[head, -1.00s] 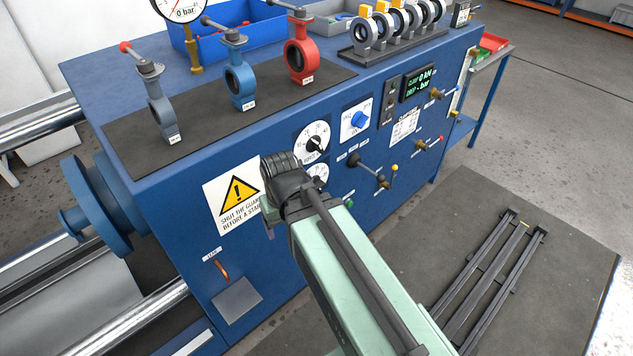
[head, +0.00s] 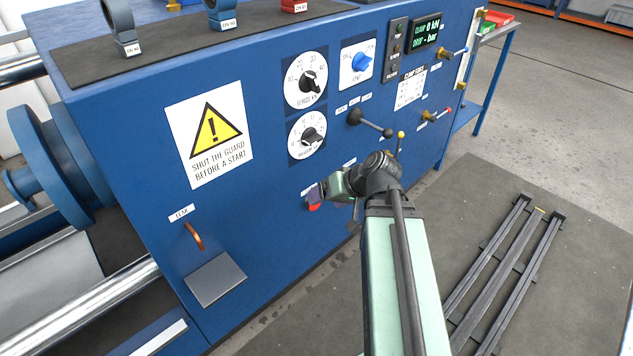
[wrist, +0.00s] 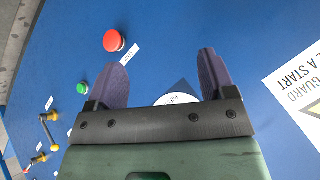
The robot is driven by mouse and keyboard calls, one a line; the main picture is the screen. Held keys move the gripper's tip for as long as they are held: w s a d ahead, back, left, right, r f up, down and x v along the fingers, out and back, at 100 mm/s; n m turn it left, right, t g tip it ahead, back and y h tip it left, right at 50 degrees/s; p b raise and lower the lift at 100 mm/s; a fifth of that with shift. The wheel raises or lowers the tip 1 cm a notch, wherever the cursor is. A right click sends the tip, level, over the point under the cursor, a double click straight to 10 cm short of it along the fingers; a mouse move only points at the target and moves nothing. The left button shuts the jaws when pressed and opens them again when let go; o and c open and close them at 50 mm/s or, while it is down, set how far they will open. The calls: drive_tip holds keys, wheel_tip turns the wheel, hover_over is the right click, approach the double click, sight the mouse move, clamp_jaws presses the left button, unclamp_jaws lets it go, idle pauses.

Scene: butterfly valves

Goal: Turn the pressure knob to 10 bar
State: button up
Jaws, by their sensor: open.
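The pressure knob (head: 312,135) is a black pointer knob on a white round dial, the lower of two dials on the blue panel in the head view. Its numbers are too small to read surely. My gripper (wrist: 158,65) is open and empty, its two purple fingers apart in the wrist view. In the head view my gripper (head: 328,190) is below and slightly right of the dial, apart from it. In the wrist view only the edge of the pressure dial (wrist: 176,99) shows between the fingers; the knob itself is hidden behind the gripper body.
Above is a similar dial with a black knob (head: 309,82), and a blue switch (head: 361,60) to its right. A black lever (head: 370,122) sticks out right of the pressure dial. The wrist view shows a red button (wrist: 114,41) and a green button (wrist: 82,88).

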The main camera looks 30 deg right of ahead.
drive_tip(key=w+d+f+n+t+b, duration=0.1)
drive_tip(key=w+d+f+t+b, duration=0.15)
drive_tip(key=d+t, duration=0.2)
drive_tip(key=n+t+p, duration=0.1)
drive_tip(key=n+t, duration=0.3)
drive_tip(key=t, duration=0.3)
approach(317, 140)
drive_tip(key=shift+g, duration=0.25)
drive_tip(key=x, duration=1)
drive_tip(key=shift+w+d+r, duration=0.1)
drive_tip(key=shift+w+r, duration=0.05)
drive_tip(key=shift+w, duration=0.05)
drive_tip(key=shift+c, duration=0.4)
drive_tip(key=c, duration=0.9)
drive_tip(key=shift+o, duration=0.2)
